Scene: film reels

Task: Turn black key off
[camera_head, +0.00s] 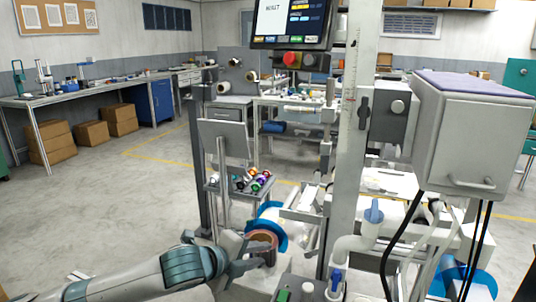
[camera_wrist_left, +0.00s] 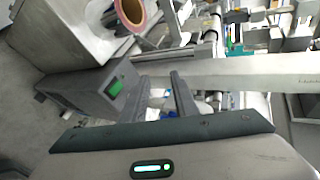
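A small dark knob (camera_head: 309,60) sits beside the red button (camera_head: 291,59) on the panel under the monitor. A black handle-like part (camera_head: 365,110) is on the grey box beside the white column. I cannot tell for sure which of these is the black key. My left gripper (camera_head: 257,256) is low, in front of the machine and well below both parts. Its two dark fingers are apart in the left wrist view (camera_wrist_left: 164,95), with nothing clearly held between them. My right gripper does not show.
A brown-red roll (camera_head: 263,242) is close to my left gripper. A green button (camera_head: 283,295) is at the bottom; a green button also shows in the left wrist view (camera_wrist_left: 115,88). The white column (camera_head: 350,150) and a grey cabinet (camera_head: 470,140) stand right. Open floor lies left.

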